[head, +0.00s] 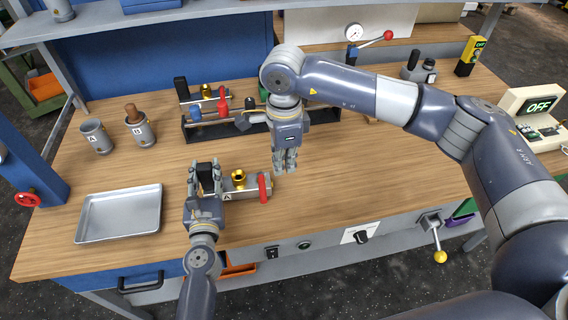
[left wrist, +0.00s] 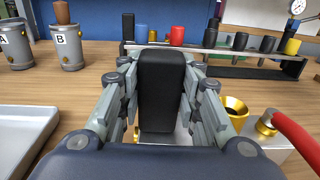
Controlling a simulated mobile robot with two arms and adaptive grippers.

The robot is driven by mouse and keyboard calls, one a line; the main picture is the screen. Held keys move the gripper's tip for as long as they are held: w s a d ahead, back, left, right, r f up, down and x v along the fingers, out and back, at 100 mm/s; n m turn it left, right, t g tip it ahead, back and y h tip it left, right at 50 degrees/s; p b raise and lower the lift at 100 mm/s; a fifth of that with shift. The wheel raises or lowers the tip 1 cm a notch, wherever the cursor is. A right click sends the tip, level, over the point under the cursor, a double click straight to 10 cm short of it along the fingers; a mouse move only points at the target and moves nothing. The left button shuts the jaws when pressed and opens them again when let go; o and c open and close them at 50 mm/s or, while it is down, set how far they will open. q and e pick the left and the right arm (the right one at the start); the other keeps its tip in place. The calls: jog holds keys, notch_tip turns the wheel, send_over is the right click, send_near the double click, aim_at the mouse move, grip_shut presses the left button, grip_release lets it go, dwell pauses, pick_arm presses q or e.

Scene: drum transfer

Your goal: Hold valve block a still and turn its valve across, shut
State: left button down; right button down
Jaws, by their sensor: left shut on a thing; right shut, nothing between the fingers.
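Valve block a (head: 228,195) lies on the bench front, with an A label, a black upright grip (left wrist: 162,90), a brass funnel (head: 239,178) and a red valve lever (head: 265,188). The lever also shows in the left wrist view (left wrist: 298,140). In the head view it points roughly across the block's length, its free end towards the front edge. My left gripper (head: 205,178) is shut on the black grip, one finger set on either side. My right gripper (head: 287,168) is shut and empty, pointing down just right of and behind the lever, apart from it.
A rack (head: 190,143) with coloured handles stands behind, with another valve block (head: 187,100) beyond it. Cups A (head: 97,138) and B (head: 139,130) and an empty metal tray (head: 118,212) are at left. The bench right of the block is clear.

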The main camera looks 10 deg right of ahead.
pick_arm(q)
jog(key=shift+f, duration=0.1)
jog(key=c, duration=1.1)
grip_release()
jog(key=shift+o, duration=0.2)
